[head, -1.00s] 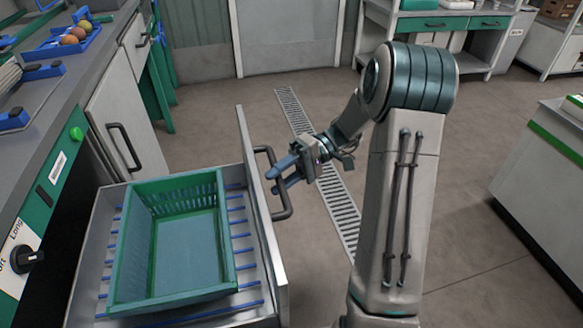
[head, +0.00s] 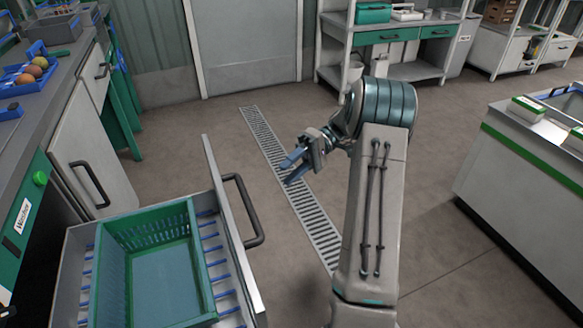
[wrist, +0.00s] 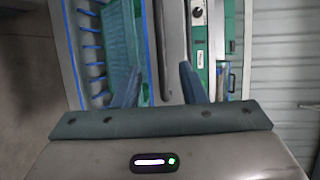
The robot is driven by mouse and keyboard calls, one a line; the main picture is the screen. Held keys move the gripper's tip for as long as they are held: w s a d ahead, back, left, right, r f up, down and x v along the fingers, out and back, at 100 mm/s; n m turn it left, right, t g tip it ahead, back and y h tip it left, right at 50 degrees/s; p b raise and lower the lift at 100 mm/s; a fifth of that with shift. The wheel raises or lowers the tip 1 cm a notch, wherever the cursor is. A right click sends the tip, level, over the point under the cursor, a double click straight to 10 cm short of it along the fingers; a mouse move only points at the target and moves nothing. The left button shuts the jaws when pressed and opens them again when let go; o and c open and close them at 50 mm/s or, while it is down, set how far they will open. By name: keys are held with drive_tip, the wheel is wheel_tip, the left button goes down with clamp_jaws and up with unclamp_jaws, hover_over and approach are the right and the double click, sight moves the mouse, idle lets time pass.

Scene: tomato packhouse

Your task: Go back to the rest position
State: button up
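My gripper (head: 291,166) is open and empty, with its two blue fingers apart. It hangs in free air to the right of the pulled-out drawer (head: 233,262). In the wrist view the two fingers (wrist: 158,88) stand apart with nothing held between them. The drawer's dark handle (head: 248,212) is clear of the fingers. A green crate (head: 118,292) sits inside the drawer and looks empty.
A counter (head: 62,62) with a blue tray of round fruit (head: 25,72) runs along the left. A white green-striped bench (head: 520,165) stands at the right. A floor drain grate (head: 300,195) crosses the open floor. Shelving (head: 395,50) stands at the back.

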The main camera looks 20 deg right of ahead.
idle(0.3)
drive_tip(key=s+a+r+m+t+h+p, duration=0.1)
drive_tip(key=s+a+r+t+h+p, duration=0.2)
drive_tip(key=s+r+h+p, duration=0.2)
drive_tip(key=s+a+r+m+t+h+p, duration=0.1)
drive_tip(key=s+a+r+t+h+p, duration=0.2)
drive_tip(key=r+p, duration=0.8)
drive_tip(key=s+a+r+m+t+h+p, duration=0.1)
drive_tip(key=s+a+r+t+h+p, duration=0.1)
drive_tip(key=s+r+h+p, duration=0.4)
drive_tip(key=s+a+r+p, duration=0.1)
drive_tip(key=s+r+p, duration=0.2)
drive_tip(key=s+r, duration=0.2)
drive_tip(key=shift+r+m+t+h, duration=0.4)
drive_tip(key=shift+r, duration=0.45)
drive_tip(key=shift+a, duration=0.15)
